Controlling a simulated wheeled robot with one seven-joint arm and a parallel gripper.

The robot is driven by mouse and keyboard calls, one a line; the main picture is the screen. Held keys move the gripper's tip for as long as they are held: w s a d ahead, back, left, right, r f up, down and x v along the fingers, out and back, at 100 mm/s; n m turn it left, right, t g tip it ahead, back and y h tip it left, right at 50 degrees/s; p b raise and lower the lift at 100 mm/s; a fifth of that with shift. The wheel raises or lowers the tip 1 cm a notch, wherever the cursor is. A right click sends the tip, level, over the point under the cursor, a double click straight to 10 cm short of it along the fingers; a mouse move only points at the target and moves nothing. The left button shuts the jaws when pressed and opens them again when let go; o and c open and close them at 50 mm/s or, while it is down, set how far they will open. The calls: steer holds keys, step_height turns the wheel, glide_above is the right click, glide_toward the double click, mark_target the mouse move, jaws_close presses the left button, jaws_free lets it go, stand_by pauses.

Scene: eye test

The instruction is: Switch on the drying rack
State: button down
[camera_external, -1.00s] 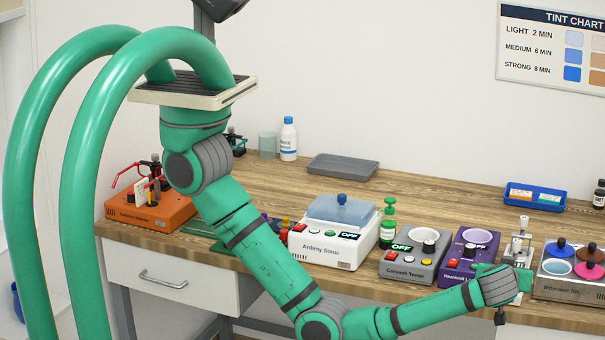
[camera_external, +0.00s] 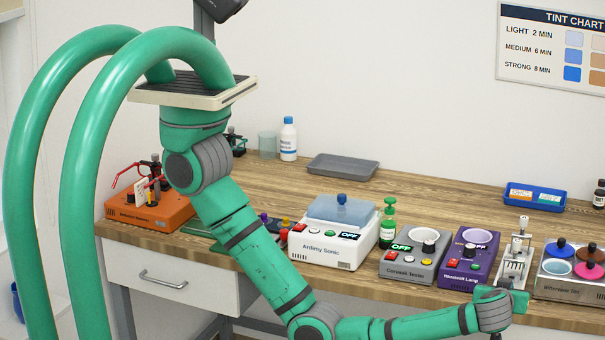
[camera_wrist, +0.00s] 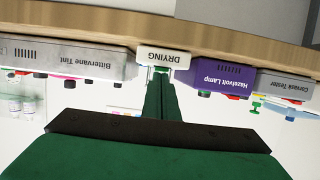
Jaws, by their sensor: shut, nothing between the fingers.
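The drying rack (camera_external: 517,250) is a small pale metal stand with upright posts, between the purple lamp and the grey tint unit. In the wrist view, which is upside down, its white front plate reads DRYING (camera_wrist: 178,57). My gripper (camera_external: 513,285) is at the front edge of the bench, just before the rack's lower front. In the wrist view, the green fingers (camera_wrist: 160,82) are together and empty, pointing at the plate; I cannot tell if they touch it. I cannot make out a switch or a lit display on the rack.
The purple Hazelvolt Lamp (camera_external: 467,262) stands close left of the rack, with the grey Corvusk Tester (camera_external: 408,268) beyond it. The Bittervane Tint unit (camera_external: 570,290) stands close right. Little room separates them. A blue tray (camera_external: 534,205) lies behind on clear bench.

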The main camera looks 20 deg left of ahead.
stand_by(0.3)
steer(key=shift+r, duration=0.75)
steer(key=shift+r, duration=0.1)
steer(key=shift+r, duration=0.25)
steer(key=r+v, duration=0.1)
steer(key=v, duration=1)
